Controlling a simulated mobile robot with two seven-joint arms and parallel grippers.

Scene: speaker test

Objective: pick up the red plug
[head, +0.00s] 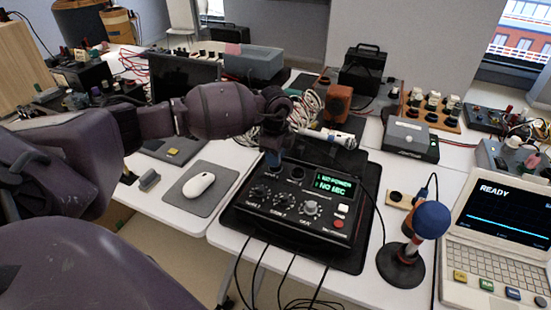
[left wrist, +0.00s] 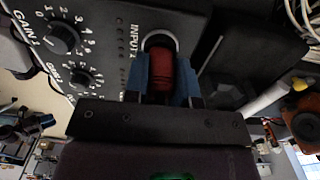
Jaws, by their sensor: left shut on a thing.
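My left gripper (head: 273,158) is over the back left part of a black control box (head: 285,228). In the left wrist view its blue fingers (left wrist: 163,78) are shut on the red plug (left wrist: 160,68), one on each side. The plug is at a round socket with a pale rim beside the "INPUT" lettering. I cannot tell how far the plug sits in the socket. In the head view the plug is hidden by the gripper. My right gripper is in neither view.
The box has knobs, a green-lit display (head: 333,185) and a red button, and stands on a black mat. A microphone (head: 432,220) on a round stand and a laptop-like device (head: 500,230) are right. A white mouse (head: 198,185) is left. Cables and a grey unit (head: 410,138) lie behind.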

